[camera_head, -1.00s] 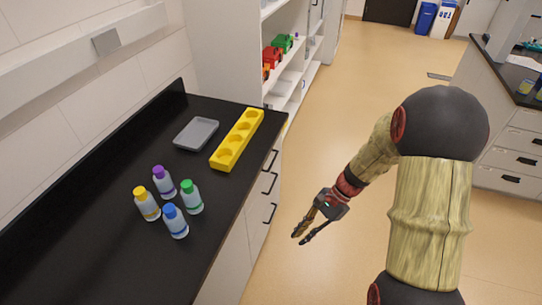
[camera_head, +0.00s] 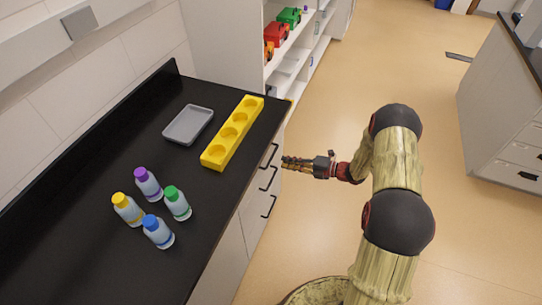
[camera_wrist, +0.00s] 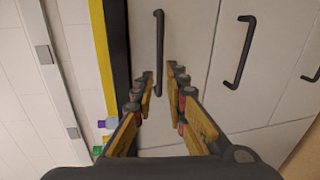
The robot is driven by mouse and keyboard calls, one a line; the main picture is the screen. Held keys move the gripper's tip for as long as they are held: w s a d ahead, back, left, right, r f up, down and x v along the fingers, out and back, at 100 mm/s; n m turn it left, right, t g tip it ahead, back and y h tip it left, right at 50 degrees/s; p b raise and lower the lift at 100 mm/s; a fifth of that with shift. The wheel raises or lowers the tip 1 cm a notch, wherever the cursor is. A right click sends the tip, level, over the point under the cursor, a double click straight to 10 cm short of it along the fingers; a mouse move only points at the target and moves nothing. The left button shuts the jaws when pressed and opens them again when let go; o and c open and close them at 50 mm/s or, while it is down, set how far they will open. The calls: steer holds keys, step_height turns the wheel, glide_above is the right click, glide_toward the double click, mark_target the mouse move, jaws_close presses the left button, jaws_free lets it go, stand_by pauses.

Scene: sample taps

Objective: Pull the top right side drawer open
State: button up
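The top right side drawer has a black bar handle (camera_head: 271,155) just under the counter edge, and the drawer looks shut. In the wrist view the same handle (camera_wrist: 159,50) stands ahead, between the lines of my two fingers. My gripper (camera_head: 285,163) is beside the drawer fronts at about the top handle's height. In the wrist view my gripper (camera_wrist: 158,82) is open and empty, with its fingers spread either side of the handle's lower end. I cannot tell whether they touch it.
Lower drawer handles (camera_head: 268,180) and (camera_head: 269,206) sit below. The black counter (camera_head: 95,240) holds several capped bottles (camera_head: 157,231), a grey tray (camera_head: 188,125) and a yellow rack (camera_head: 233,133). Shelves (camera_head: 288,65) stand behind.

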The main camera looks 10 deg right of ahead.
mark_target(271, 158)
steer(key=shift+m, duration=0.3)
steer(key=b+x, duration=0.1)
steer(key=x, duration=0.6)
steer(key=shift+w+a, duration=0.25)
steer(key=shift+a, duration=0.1)
steer(key=shift+c, duration=0.7)
jaws_close()
steer(key=f+p+v, duration=0.1)
steer(key=f+v, duration=0.2)
steer(key=v, duration=1.5)
steer(key=s+d+f+p+v, duration=0.1)
steer(key=f+v, duration=0.3)
steer(key=v, duration=1.4)
steer(key=shift+f+p, duration=0.3)
steer(key=shift+p, duration=0.45)
steer(key=shift+d, duration=0.1)
